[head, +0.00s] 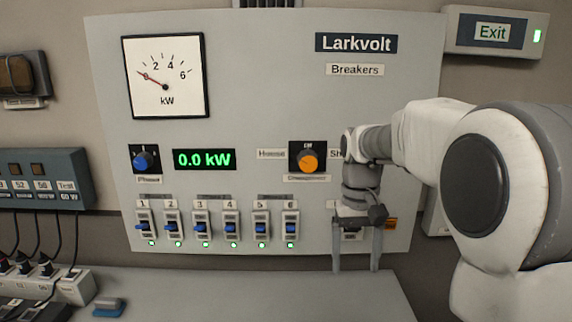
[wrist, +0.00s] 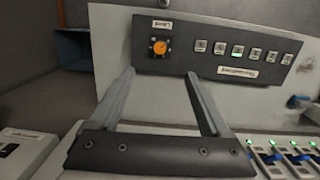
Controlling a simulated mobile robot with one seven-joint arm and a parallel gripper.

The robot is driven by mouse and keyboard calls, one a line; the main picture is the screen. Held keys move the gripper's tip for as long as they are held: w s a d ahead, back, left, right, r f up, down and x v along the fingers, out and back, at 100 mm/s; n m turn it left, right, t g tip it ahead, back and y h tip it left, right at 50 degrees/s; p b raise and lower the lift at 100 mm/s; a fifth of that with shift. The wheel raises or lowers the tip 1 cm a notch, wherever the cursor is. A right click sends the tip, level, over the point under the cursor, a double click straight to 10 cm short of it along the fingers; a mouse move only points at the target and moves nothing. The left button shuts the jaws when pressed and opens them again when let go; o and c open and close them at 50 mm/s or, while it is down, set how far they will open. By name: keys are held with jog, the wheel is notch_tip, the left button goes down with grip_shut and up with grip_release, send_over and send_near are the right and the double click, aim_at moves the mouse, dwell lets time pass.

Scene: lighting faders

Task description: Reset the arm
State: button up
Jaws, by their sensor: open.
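My gripper (head: 356,270) is open and empty. In the head view its two fingers point down in front of the lower right part of the grey Larvolt-style breaker panel (head: 270,100), labelled "Larkvolt". My arm and gripper hide part of the panel there, including most of a switch (head: 350,235). In the wrist view the gripper (wrist: 160,74) has its fingers well apart with nothing between them. A dark control strip (wrist: 205,66) with an orange knob (wrist: 159,47) and several pale buttons lies beyond the fingertips.
Several blue breaker switches (head: 202,227) with green lights line the panel's lower part. Above them are a blue knob (head: 144,160), a "0.0 kW" display (head: 204,159), an orange knob (head: 308,161) and a dial (head: 165,77). The bench (head: 250,295) is mostly clear; cables and plugs crowd its left.

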jog(key=s+r+t, duration=0.2)
jog(key=s+t, duration=0.4)
jog(key=s, duration=1.4)
jog(key=shift+s+r+t, duration=0.25)
jog(key=shift+t, duration=0.15)
dwell(0.4)
